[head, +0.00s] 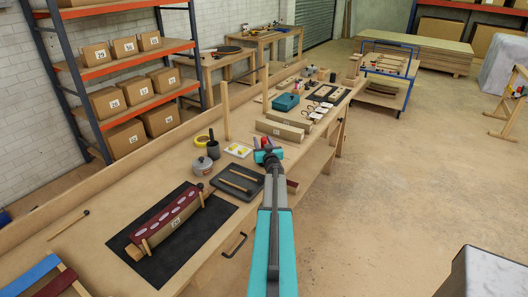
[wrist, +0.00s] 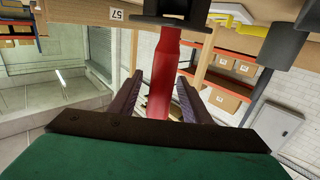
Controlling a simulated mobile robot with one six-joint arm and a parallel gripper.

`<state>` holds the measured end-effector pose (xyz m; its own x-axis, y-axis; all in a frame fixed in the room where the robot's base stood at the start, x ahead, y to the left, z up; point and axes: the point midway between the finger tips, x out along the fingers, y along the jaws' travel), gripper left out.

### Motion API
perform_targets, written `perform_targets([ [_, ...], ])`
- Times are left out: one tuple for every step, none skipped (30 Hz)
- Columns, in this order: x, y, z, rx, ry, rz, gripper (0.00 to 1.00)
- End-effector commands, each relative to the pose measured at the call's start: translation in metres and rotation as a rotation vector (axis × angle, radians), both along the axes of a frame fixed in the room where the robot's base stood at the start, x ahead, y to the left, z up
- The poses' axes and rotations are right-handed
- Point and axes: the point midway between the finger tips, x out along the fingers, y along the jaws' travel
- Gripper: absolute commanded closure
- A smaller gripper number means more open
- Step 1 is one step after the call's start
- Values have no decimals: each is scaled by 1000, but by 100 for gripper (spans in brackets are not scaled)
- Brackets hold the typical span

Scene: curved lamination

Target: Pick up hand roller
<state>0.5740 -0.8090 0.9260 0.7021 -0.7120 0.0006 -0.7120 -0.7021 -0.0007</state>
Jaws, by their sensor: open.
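The hand roller shows in the wrist view as a red handle (wrist: 160,85) with a dark part at its top end. In the head view a small red piece (head: 266,142) shows just beyond my gripper, mostly hidden by it. My gripper (head: 268,156) is at the bench's right edge. In the wrist view its two dark jaws (wrist: 161,92) are apart, one on each side of the red handle. I cannot tell whether either jaw touches it.
A dark tray (head: 247,194) with wooden sticks lies left of my arm. A black mat (head: 125,240) bears a clamped curved piece. A grey pot (head: 202,166), dark cup (head: 213,149) and wooden forms (head: 283,129) stand nearby.

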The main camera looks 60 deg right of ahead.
Motion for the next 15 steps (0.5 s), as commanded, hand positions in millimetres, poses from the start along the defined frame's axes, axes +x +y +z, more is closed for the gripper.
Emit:
perform_targets([
  [3,-4,0,0,0,0,56],
  [4,-5,0,-1,1,0,56],
  [6,-6,0,0,1,0,56],
  [6,-7,0,0,1,0,56],
  [7,-7,0,0,1,0,56],
  [7,-8,0,0,1,-1,56],
  [7,-8,0,0,1,-1,56],
  [7,-8,0,0,1,-1,56],
  [7,-8,0,0,1,-1,56],
  [7,-8,0,0,1,-1,56],
  [7,-8,0,0,1,-1,56],
  [7,-8,0,0,1,-1,56],
  [7,-8,0,0,1,-1,56],
  [7,-8,0,0,1,-1,56],
  [7,-8,0,0,1,-1,56],
])
